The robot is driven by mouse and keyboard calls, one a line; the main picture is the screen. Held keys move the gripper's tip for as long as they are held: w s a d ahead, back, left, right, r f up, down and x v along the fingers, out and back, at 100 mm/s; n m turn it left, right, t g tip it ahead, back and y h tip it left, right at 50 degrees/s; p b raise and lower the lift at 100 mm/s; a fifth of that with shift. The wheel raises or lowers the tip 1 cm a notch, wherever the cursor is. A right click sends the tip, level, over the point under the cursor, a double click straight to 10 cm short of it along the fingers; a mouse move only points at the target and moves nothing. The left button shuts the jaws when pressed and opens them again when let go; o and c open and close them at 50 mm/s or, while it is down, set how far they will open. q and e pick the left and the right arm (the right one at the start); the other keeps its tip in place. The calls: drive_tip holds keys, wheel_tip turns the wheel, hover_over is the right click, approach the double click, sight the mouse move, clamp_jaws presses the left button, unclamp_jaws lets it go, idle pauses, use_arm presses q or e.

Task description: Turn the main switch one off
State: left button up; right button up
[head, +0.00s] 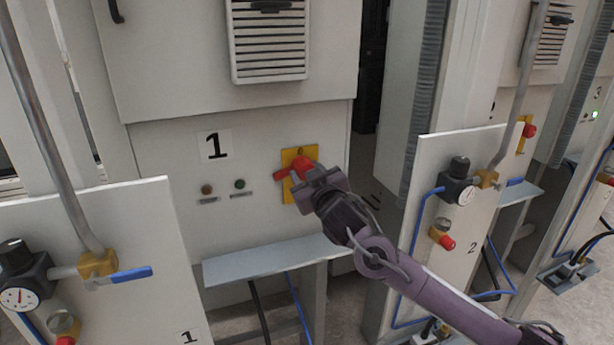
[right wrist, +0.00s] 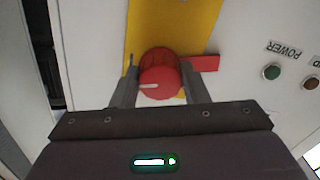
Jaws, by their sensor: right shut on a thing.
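The main switch one is a red rotary knob (head: 303,166) on a yellow plate (head: 290,158), on the grey cabinet panel beside the black number 1 label (head: 213,146). In the right wrist view the knob (right wrist: 158,76) sits between the two fingers, with a white mark on its face and a red tab (right wrist: 205,63) sticking out beside it. My right gripper (head: 309,178) is at the panel and shut on the knob. It hides part of the knob and plate in the head view. My left gripper is not in view.
Two small indicators, brown (head: 207,189) and green (head: 239,184), sit left of the switch. A grey shelf (head: 272,258) juts out below. A gauge panel (head: 120,250) with a blue-handled valve stands at left; another panel (head: 420,215), numbered 2, stands at right.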

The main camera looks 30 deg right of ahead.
drive_tip(key=shift+n+b, duration=3.5)
drive_tip(key=shift+n, duration=3.9)
drive_tip(key=o, duration=1)
